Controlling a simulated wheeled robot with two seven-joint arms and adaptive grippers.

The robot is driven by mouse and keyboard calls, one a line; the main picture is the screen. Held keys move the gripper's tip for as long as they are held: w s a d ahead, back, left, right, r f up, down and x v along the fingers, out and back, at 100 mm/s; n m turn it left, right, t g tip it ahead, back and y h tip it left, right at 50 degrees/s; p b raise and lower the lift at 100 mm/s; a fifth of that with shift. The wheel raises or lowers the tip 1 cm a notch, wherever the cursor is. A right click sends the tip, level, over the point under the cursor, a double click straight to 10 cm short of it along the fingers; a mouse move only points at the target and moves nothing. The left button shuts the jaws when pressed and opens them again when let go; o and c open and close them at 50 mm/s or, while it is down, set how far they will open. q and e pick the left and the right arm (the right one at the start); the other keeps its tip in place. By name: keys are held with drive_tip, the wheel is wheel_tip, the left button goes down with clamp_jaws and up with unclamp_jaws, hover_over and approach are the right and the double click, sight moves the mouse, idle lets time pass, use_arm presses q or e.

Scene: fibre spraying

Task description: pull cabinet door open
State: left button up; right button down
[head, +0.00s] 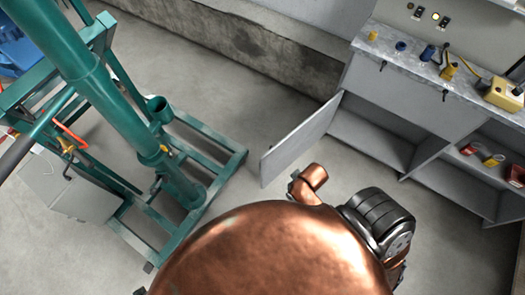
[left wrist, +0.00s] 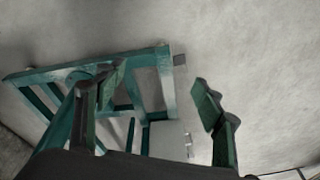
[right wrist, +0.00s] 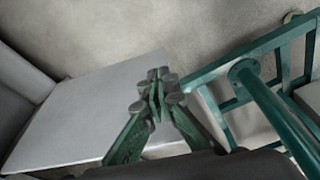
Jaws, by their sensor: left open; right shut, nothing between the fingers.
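The grey cabinet (head: 412,98) stands at the right in the head view. Its door (head: 301,139) is swung well out from the front, and the left lower compartment (head: 371,140) behind it is open and looks empty. In the right wrist view the pale door panel (right wrist: 90,112) fills the left. My right gripper (right wrist: 158,88) is shut and empty, its fingertips in front of the panel's right edge; I cannot tell whether they touch it. My left gripper (left wrist: 158,95) is open and empty, above the floor and green frame. I cannot make out either gripper's fingers in the head view.
A green steel frame (head: 205,148) stands on the floor left of the door, with floor between them. Several small items and a yellow box (head: 503,95) sit on the cabinet top. The right compartment holds small items, including a red one (head: 470,148). A low concrete ledge (head: 240,50) runs behind.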

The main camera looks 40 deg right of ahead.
use_arm(q)
drive_tip(key=s+d+f+g, duration=0.1)
drive_tip(key=s+f, duration=0.3)
drive_tip(key=f, duration=0.9)
drive_tip(key=s+f, duration=0.4)
drive_tip(key=f, duration=0.9)
use_arm(e)
drive_tip(key=w+a+f+n+g+y, duration=0.1)
drive_tip(key=w+a+g, duration=0.1)
drive_tip(key=w+a, duration=0.45)
drive_tip(key=w+a+f+n+g, duration=0.1)
drive_tip(key=w+a+n, duration=0.15)
drive_tip(key=w, duration=0.75)
drive_tip(key=w+d+r+m+g+h, duration=0.1)
drive_tip(key=w+d+r, duration=0.3)
drive_tip(key=w, duration=0.2)
drive_tip(key=w+d+r+m+g+h, duration=0.1)
drive_tip(key=w+d+r+m, duration=0.1)
drive_tip(key=w+d+r, duration=0.35)
use_arm(q)
drive_tip(key=s+f+m+g+b, duration=0.1)
drive_tip(key=s+f+b, duration=0.1)
drive_tip(key=s+f, duration=1.2)
drive_tip(key=s, duration=0.4)
drive_tip(key=shift+h, duration=0.3)
use_arm(e)
drive_tip(key=s+x, duration=0.2)
drive_tip(key=x, duration=0.9)
drive_tip(key=shift+s+a, duration=0.35)
drive_tip(key=shift+a, duration=0.4)
